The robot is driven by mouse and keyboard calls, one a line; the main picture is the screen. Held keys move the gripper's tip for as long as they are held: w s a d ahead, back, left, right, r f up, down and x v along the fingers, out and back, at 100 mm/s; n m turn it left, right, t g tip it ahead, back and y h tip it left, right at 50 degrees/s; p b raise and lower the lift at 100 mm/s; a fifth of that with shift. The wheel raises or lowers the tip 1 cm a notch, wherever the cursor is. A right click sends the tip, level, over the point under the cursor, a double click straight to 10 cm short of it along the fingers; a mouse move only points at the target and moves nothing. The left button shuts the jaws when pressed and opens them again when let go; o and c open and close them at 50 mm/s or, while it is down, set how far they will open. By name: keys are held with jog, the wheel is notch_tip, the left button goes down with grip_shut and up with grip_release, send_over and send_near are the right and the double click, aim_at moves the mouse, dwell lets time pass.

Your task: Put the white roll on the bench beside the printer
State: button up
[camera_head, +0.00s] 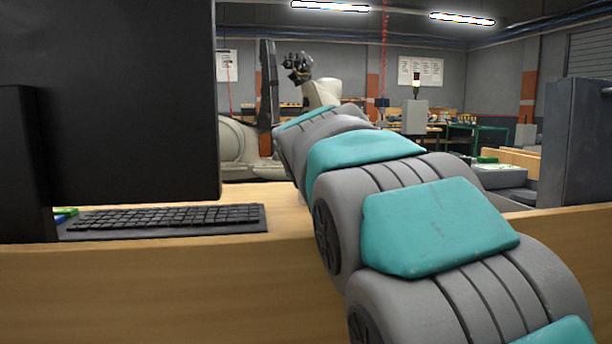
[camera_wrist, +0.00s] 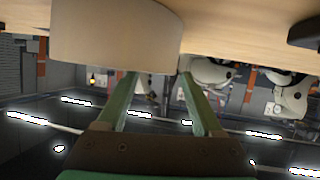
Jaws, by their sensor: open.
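The white roll (camera_wrist: 115,38) shows large and pale cream in the upper left of the wrist view, against the wooden bench (camera_wrist: 225,28). The wrist picture is upside down, with the ceiling lamps at the bottom. My gripper (camera_wrist: 158,74) is open, its two green fingers pointing toward the bench. The left finger's tip meets the roll's lower edge in the picture; I cannot tell if they touch. The right finger lies just past the roll's right edge. In the head view my arm hides the gripper and the roll. I cannot make out the printer for certain.
In the head view a black monitor (camera_head: 110,95) and keyboard (camera_head: 165,217) stand on the left of the bench (camera_head: 130,290). A dark grey panel (camera_head: 578,140) rises at the right. A grey box-like unit (camera_head: 500,177) lies beyond my arm.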

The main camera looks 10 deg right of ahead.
jog(key=b+v, duration=0.1)
jog(key=v, duration=1)
jog(key=shift+s+b, duration=0.15)
jog(key=shift+b, duration=0.2)
jog(key=shift+d+r, duration=0.1)
